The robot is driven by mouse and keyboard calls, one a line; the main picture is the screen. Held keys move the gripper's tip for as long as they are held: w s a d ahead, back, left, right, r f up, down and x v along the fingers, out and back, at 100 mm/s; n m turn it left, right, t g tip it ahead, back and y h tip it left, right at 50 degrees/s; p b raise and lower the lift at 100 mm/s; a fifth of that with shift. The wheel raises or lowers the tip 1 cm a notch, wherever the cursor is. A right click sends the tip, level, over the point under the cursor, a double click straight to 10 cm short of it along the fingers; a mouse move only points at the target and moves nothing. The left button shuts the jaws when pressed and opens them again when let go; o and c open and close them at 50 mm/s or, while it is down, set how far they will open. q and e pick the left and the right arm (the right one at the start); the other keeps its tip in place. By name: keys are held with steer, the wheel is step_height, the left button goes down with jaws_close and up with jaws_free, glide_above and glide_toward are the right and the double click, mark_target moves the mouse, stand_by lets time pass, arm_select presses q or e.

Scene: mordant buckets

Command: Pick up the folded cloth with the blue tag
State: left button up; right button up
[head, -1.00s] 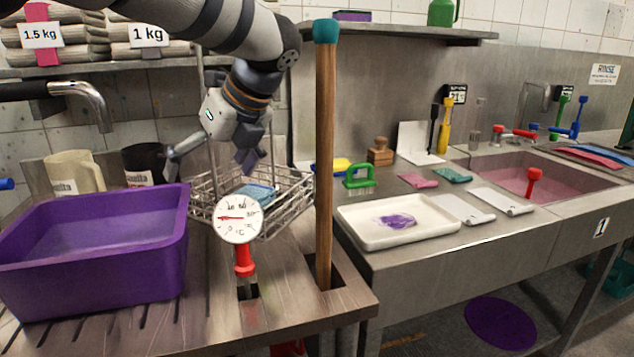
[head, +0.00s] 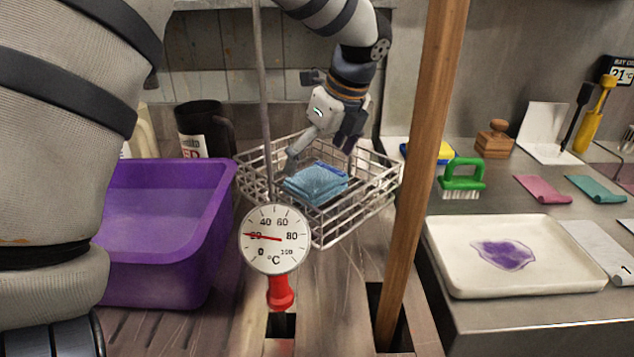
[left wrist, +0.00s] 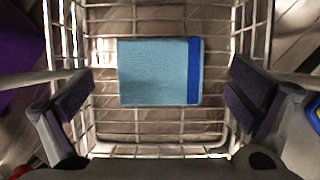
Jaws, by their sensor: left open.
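The folded cloth (head: 316,184) is light blue and lies flat in the white wire basket (head: 375,200). Its darker blue tag (head: 331,170) shows along one edge. In the left wrist view the cloth (left wrist: 152,72) lies between my open fingers, with the blue tag (left wrist: 194,71) as a strip on its right edge. My left gripper (head: 322,150) is open and empty above the cloth, pointing down into the basket. In the left wrist view the gripper (left wrist: 163,93) has a finger on each side, both apart from the cloth. My right gripper is not in view.
A purple tub (head: 165,230) stands left of the basket. A dial thermometer (head: 275,239) stands in front, and a wooden pole (head: 420,170) rises close on the right. A thin grey rod (head: 262,100) rises by the basket's left side. A white tray (head: 515,255) lies further right.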

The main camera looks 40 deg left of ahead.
mark_target(313, 173)
arm_select(q)
steer(key=x, duration=0.4)
steer(key=shift+d+f, duration=0.1)
steer(key=shift+f, duration=0.15)
steer(key=c, duration=1.3)
steer(key=shift+r, duration=0.15)
